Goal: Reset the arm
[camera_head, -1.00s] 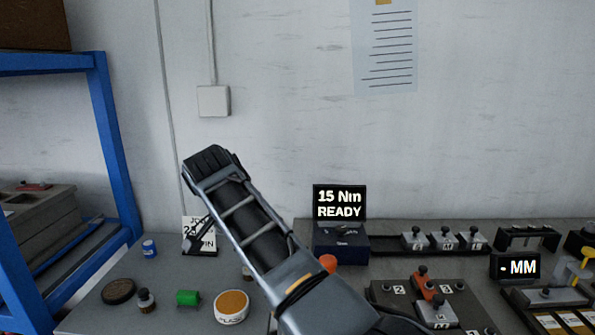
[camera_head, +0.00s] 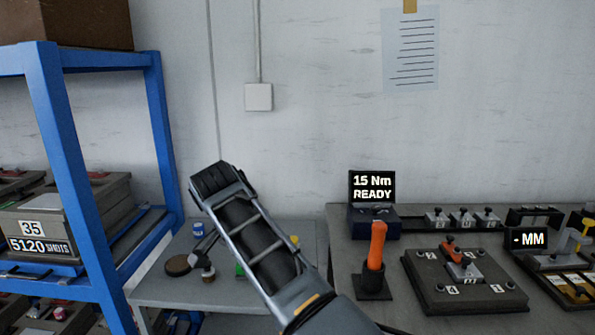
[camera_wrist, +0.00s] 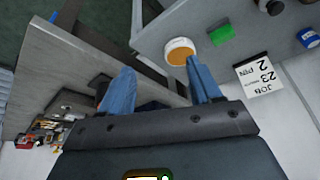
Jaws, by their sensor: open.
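My arm (camera_head: 262,240) rises from the bottom of the head view and reaches up and left, in front of the side table. My gripper shows in the wrist view (camera_wrist: 160,90) as two blue fingers spread well apart, with nothing between them. A round tin with an orange top (camera_wrist: 180,51) appears just beyond the right finger in the wrist view. The gripper's fingertips cannot be made out in the head view.
A blue rack (camera_head: 162,120) with moulds stands at the left. The side table (camera_head: 165,290) carries small containers. The workbench (camera_head: 340,245) at right holds a screwdriver in a stand (camera_head: 375,262), a torque display (camera_head: 372,190) and a numbered fixture plate (camera_head: 425,285).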

